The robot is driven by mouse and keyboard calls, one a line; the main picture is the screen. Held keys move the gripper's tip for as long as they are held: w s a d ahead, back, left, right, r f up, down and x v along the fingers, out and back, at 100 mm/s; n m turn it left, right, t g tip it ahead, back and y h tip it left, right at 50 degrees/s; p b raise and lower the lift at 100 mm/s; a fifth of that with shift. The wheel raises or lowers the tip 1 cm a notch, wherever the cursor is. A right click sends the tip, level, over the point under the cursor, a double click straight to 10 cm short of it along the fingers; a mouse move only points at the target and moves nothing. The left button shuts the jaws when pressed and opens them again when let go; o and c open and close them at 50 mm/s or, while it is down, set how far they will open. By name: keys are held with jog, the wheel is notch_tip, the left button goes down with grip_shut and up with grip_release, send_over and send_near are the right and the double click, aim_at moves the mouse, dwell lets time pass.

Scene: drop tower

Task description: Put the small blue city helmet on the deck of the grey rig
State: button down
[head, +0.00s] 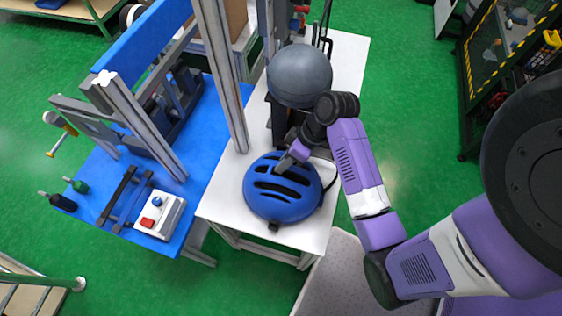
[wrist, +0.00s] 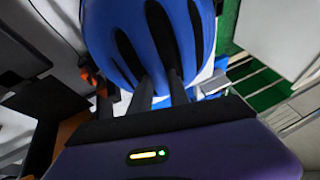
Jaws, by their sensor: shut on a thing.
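The blue helmet (head: 280,190) has dark vents and a black strap at its right. It is over the front part of the white table (head: 318,228); I cannot tell whether it touches the top. My gripper (head: 284,164) is shut on the helmet's upper shell, its fingers at the vents. In the wrist view the helmet (wrist: 150,40) fills the top middle, beyond my gripper's fingers (wrist: 158,92). My arm hides part of the area behind the helmet.
A smooth grey dome (head: 299,75) is behind my wrist. The blue table (head: 112,190) at the left bears a blue-beamed metal frame (head: 140,40) and a control box (head: 160,214) with red and blue buttons. Green floor (head: 405,60) is clear to the right.

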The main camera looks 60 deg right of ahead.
jog(key=c, duration=1.2)
grip_release()
jog(key=shift+f, duration=0.15)
jog(key=shift+c, duration=0.2)
jog(key=p+v, duration=0.4)
jog(key=v, duration=0.8)
jog(key=shift+r, duration=0.2)
jog(key=shift+o, duration=0.2)
jog(key=shift+w, duration=0.1)
